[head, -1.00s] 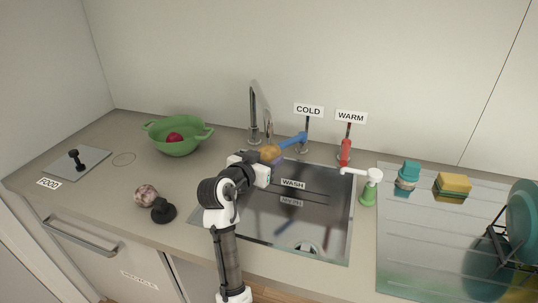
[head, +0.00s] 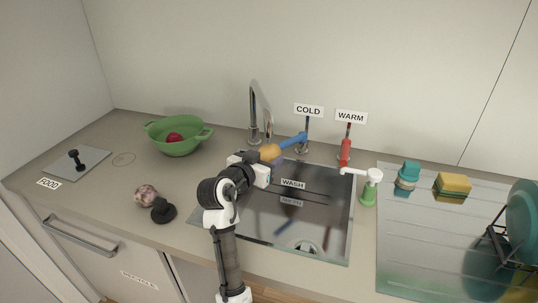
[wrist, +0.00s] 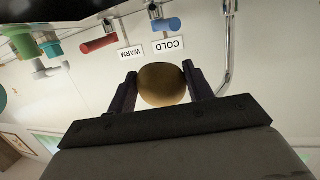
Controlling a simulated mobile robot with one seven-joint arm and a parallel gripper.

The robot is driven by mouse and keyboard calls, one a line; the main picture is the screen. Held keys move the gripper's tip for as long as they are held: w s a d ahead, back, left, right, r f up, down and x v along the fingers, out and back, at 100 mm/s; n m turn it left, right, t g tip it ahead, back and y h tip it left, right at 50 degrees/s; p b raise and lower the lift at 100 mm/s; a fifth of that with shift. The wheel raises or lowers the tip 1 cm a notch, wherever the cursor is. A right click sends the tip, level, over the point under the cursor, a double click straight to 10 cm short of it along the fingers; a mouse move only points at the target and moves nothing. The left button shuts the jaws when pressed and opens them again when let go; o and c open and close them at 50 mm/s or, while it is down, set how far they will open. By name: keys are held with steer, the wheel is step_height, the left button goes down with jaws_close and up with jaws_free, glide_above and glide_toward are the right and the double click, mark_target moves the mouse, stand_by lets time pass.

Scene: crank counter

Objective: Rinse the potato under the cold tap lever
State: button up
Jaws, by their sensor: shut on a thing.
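The potato (head: 270,152) is tan and rounded, held over the back left part of the sink near the faucet. My gripper (wrist: 160,86) is shut on the potato (wrist: 161,84), with one dark finger on each side of it. The blue lever (head: 293,140) under the COLD sign (head: 308,110) slants down towards the potato in the head view; it also shows as a blue cylinder in the wrist view (wrist: 166,46). The metal faucet (head: 254,112) stands behind and left of the potato. I cannot make out running water.
The sink (head: 318,215) is labelled WASH. A red lever (head: 345,150) stands under the WARM sign (head: 351,116). A green soap bottle (head: 368,193) is at the sink's right edge. A green colander (head: 178,148) holding a red item is left, with a mottled round item (head: 145,195) nearer.

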steer(key=f+v, duration=0.1)
steer(key=v, duration=0.6)
steer(key=shift+s+a+f, duration=0.15)
steer(key=shift+s+a, duration=0.15)
steer(key=shift+s, duration=0.2)
